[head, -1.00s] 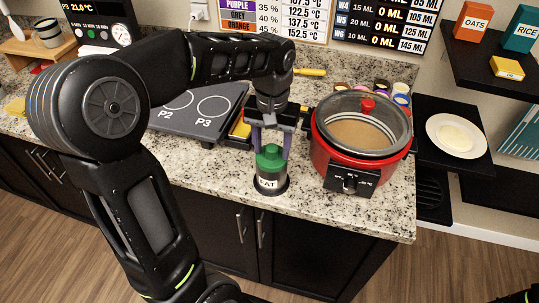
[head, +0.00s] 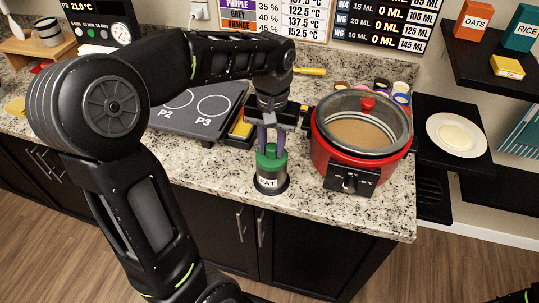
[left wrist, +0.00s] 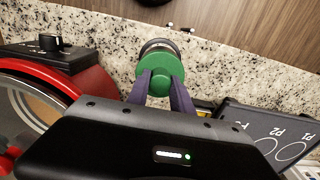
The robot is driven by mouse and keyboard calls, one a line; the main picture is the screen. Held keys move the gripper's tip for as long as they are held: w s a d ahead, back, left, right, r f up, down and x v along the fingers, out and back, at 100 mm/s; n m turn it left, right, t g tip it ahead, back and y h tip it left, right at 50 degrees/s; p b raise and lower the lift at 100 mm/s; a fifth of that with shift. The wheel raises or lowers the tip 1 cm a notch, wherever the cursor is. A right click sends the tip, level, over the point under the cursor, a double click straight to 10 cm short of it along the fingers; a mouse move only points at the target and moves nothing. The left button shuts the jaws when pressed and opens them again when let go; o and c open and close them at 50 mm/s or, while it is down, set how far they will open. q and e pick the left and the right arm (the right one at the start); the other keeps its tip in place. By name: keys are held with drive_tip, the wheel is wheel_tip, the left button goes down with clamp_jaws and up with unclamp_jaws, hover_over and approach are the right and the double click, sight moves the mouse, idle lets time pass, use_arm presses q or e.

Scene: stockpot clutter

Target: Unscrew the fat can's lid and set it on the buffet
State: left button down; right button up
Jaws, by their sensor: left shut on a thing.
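The fat can (head: 269,180) stands upright on a dark round base near the front edge of the granite counter. Part of its label reads "AT". Its green lid (head: 270,163) with a raised knob is on top of the can. My left gripper (head: 271,147) points down from above with its purple fingers shut on the lid's knob. In the left wrist view the green lid (left wrist: 162,78) shows between the fingertips, with the can's body (left wrist: 158,47) mostly hidden behind it. My right gripper is not in view.
A red slow cooker (head: 350,165) with a glass lid stands close to the can's right. A black cooktop (head: 195,112) lies behind to the left. Bare granite (head: 215,165) is free left of the can. Shelves hold a white plate (head: 475,147) at right.

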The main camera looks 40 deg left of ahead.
use_arm(q)
drive_tip(key=n, duration=0.4)
drive_tip(key=shift+n, duration=0.3)
drive_tip(key=n, duration=0.3)
drive_tip(key=shift+r, duration=0.15)
drive_tip(key=shift+r, duration=0.1)
drive_tip(key=shift+r+p, duration=0.65)
drive_tip(key=shift+r, duration=0.25)
